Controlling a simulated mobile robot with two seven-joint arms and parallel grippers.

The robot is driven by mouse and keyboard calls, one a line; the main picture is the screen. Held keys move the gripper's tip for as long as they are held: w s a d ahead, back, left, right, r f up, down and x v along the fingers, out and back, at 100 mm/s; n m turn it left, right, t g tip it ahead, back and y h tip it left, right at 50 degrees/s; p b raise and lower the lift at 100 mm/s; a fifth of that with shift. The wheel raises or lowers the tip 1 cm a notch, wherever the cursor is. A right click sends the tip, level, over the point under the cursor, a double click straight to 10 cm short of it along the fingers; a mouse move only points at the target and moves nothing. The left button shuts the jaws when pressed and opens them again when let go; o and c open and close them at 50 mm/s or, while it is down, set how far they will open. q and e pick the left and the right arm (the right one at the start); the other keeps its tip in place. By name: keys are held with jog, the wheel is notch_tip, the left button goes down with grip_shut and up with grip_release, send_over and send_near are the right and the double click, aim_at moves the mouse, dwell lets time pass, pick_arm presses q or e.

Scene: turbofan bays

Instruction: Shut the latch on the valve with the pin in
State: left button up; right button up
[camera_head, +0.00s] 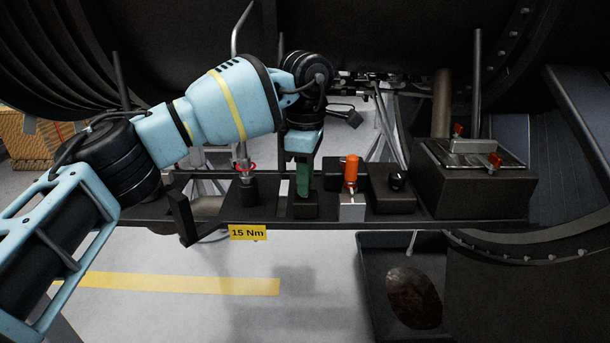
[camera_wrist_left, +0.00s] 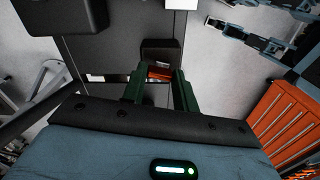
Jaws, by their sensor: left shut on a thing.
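My left gripper (camera_head: 303,180) points down over a small dark block (camera_head: 304,210) on the bench shelf. Its green fingers also show in the left wrist view (camera_wrist_left: 161,82), shut on a small orange-red piece (camera_wrist_left: 160,73). The fingers and wrist hide most of this piece. Just right of the gripper, an orange upright handle (camera_head: 351,168) stands on a silver block (camera_head: 352,208), apart from the fingers. I cannot tell which part is the latch or where a pin sits. My right gripper is out of view.
A dark fitting with a red ring (camera_head: 246,185) stands left of the gripper. A dark box (camera_head: 470,195) with red knobs is at the right. A yellow "15 Nm" label (camera_head: 248,232) marks the shelf edge. A dark tray (camera_head: 375,300) lies below.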

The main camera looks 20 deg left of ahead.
pick_arm(q)
jog(key=shift+n, duration=1.1)
jog(key=o, duration=1)
notch_tip(320, 180, up, 7)
jog(key=shift+f+b, duration=0.1)
jog(key=shift+b, duration=0.45)
jog(key=shift+r, duration=0.5)
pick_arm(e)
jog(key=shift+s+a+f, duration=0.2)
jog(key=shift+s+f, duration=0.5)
pick_arm(q)
jog(key=shift+f, duration=0.1)
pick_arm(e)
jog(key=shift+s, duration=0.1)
